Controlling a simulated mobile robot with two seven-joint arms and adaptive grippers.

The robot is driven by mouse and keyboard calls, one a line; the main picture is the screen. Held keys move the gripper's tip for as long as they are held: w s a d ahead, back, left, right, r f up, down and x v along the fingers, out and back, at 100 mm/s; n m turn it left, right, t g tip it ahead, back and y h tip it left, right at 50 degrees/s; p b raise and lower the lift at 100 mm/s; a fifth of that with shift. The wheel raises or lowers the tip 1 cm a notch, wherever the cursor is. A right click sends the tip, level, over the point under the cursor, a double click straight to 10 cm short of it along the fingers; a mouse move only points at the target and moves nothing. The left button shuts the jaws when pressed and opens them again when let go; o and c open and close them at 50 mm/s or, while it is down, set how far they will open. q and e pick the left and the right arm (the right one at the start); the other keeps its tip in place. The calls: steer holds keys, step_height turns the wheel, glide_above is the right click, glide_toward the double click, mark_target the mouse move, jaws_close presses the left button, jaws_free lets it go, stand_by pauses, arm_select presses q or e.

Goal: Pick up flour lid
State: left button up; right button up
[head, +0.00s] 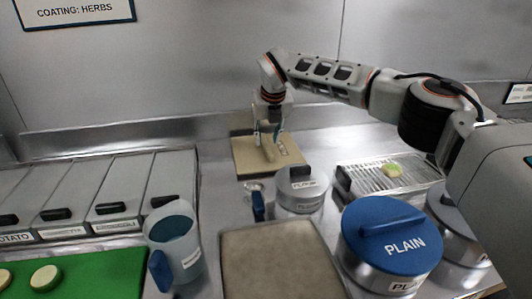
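A small round metal tub with a grey lid (299,178) stands in the middle of the counter; the label on the lid is too small to read surely. A larger tub with a blue lid (388,236) marked PLAIN stands at the front right. I cannot tell for certain which lid is the flour lid. My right gripper (269,132) reaches in from the right and points down over a beige board (247,161), behind the grey lid and apart from it. Its fingers are small and blurred against a pale shape, so their opening is unclear. My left gripper is out of view.
A blue jug (174,241) stands front left, beside a green board (95,276) with pale slices. Lidded bins (115,188) line the left. A brownish tray (279,262) lies in front. A wire rack (375,178) holding a green slice is at right.

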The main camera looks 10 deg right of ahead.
steer(key=x, duration=0.2)
steer(key=shift+w+f, duration=0.15)
steer(key=shift+f, duration=0.2)
steer(key=shift+r, duration=0.15)
steer(key=shift+c, duration=1.2)
jaws_close()
